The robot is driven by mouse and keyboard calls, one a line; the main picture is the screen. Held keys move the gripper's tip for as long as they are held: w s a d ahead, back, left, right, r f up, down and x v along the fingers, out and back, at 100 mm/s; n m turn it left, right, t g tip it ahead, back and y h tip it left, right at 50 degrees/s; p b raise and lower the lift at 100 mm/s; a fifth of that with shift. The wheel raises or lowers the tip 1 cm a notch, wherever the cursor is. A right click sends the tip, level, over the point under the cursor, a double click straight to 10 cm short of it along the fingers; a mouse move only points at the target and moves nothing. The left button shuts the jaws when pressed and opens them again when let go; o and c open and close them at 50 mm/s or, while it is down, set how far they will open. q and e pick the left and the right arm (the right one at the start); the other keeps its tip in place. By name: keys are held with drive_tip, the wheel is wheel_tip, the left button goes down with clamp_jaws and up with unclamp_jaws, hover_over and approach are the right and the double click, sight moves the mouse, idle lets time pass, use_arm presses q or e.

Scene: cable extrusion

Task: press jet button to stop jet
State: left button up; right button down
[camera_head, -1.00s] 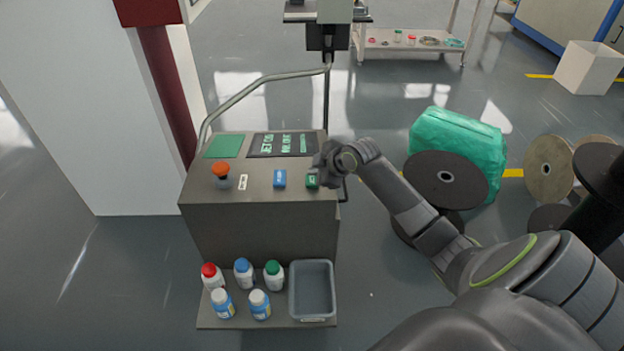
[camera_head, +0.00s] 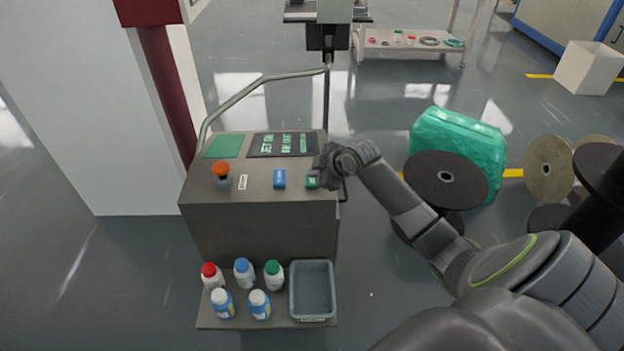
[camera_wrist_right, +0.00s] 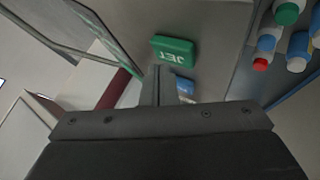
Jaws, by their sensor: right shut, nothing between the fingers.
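The green jet button (camera_head: 312,181) sits at the right end of the grey console's (camera_head: 262,215) top. In the right wrist view the green button (camera_wrist_right: 174,50) shows the word JET, just beyond my fingertips. My right gripper (camera_head: 322,177) is shut and empty, close beside the button at the console's right edge; it also shows in the right wrist view (camera_wrist_right: 157,72). I cannot tell if the fingers touch the button. The display (camera_head: 284,143) behind the buttons shows green text with JET ON readable. My left gripper is not in view.
A blue button (camera_head: 279,178) and an orange knob (camera_head: 221,171) are left of the jet button. Several bottles (camera_head: 243,272) and a grey bin (camera_head: 312,290) stand on the lower shelf. A bent metal rail (camera_head: 257,88) rises behind. Cable spools (camera_head: 446,180) stand at right.

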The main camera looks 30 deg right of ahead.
drive_tip(key=shift+f, duration=0.6)
idle(0.7)
drive_tip(key=shift+r, duration=0.15)
drive_tip(key=shift+r+p, duration=0.8)
drive_tip(key=shift+r, duration=0.1)
wheel_tip(320, 180, up, 5)
drive_tip(key=p, duration=0.5)
